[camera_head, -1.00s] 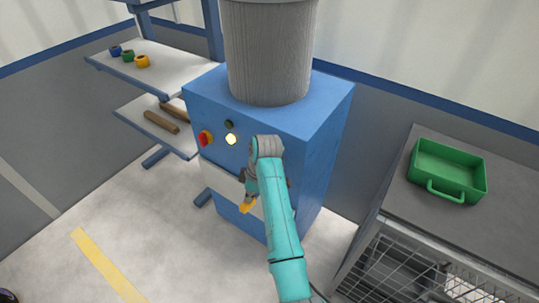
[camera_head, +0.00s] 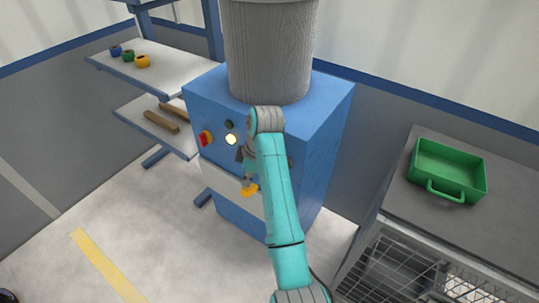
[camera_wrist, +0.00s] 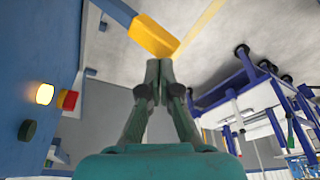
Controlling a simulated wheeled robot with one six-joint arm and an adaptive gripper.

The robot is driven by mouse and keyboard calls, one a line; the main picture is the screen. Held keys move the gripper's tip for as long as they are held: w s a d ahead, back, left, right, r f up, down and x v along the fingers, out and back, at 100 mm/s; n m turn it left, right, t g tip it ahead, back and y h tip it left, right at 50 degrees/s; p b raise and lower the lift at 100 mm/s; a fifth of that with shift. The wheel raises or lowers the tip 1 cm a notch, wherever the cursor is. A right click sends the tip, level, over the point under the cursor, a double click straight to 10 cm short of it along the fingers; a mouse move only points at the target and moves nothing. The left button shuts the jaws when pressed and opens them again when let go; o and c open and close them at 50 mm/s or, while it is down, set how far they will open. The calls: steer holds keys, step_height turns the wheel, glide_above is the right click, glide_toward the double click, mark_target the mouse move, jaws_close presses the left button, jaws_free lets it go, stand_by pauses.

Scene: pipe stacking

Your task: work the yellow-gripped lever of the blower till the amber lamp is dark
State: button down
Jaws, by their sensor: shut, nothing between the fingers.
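The blower (camera_head: 318,150) is a blue cabinet under a grey ribbed drum. Its amber lamp (camera_head: 231,140) glows bright on the front face, and it is also lit in the wrist view (camera_wrist: 44,94). The lever's yellow grip (camera_head: 249,190) sticks out in front of the cabinet. In the wrist view the yellow grip (camera_wrist: 153,37) sits on a blue lever arm (camera_wrist: 117,10). My gripper (camera_head: 248,179) is shut and empty, right above the grip. In the wrist view its fingertips (camera_wrist: 158,66) meet the grip's edge and seem to touch it.
A red switch (camera_head: 205,138) and a dark green button (camera_head: 229,124) flank the lamp. A shelf (camera_head: 150,70) with coloured rings and brown bars stands left. A green tray (camera_head: 420,185) lies on a grey-topped wire cage (camera_head: 395,205) at right.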

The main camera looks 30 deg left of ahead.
steer(key=shift+f, duration=5.1)
step_height(320, 180, up, 10)
steer(key=shift+r, duration=0.15)
